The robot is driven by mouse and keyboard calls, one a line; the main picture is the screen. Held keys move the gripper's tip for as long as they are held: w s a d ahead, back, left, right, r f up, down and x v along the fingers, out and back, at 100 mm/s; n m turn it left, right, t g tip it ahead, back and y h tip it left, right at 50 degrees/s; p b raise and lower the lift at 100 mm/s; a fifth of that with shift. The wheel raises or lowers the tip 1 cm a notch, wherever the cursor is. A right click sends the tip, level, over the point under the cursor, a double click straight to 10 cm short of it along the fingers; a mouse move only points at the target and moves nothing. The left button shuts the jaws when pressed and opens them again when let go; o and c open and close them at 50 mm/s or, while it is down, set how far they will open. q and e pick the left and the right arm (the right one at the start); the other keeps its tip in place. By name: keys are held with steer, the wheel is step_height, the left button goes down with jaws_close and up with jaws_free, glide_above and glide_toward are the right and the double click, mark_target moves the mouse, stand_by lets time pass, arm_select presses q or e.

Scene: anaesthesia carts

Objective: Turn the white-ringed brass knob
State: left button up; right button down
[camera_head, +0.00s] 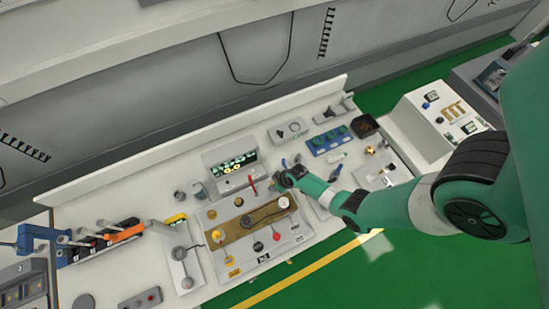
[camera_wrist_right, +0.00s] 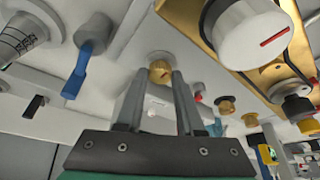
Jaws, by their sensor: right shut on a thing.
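The white-ringed brass knob (camera_wrist_right: 160,70) shows near the middle of the right wrist view, with a pale ring at its base. My right gripper (camera_wrist_right: 160,76) has one fingertip on each side of it and is shut on it. In the head view my right gripper (camera_head: 284,179) is at the panel behind the brass plate, and the knob is hidden there by the gripper. The knob's turn angle is hard to tell. My left gripper is in neither view.
A large white knob (camera_wrist_right: 253,38) with a red line sits on a brass plate (camera_head: 228,237) close by. A blue lever (camera_wrist_right: 85,55) is left of the gripper in the wrist view. A blue tray (camera_head: 313,148) stands behind. Other brass knobs (camera_wrist_right: 227,105) are at the right.

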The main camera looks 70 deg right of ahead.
steer(key=m+h, duration=0.1)
steer(key=m, duration=0.2)
steer(key=shift+a, duration=0.15)
steer(key=m+g+h+b, duration=0.1)
steer(key=m, duration=0.3)
steer(key=shift+w, duration=0.2)
steer(key=shift+a+m+g+h, duration=0.1)
steer(key=shift+m+g+h, duration=0.5)
steer(key=shift+m, duration=1.1)
steer(key=c, duration=0.5)
jaws_free()
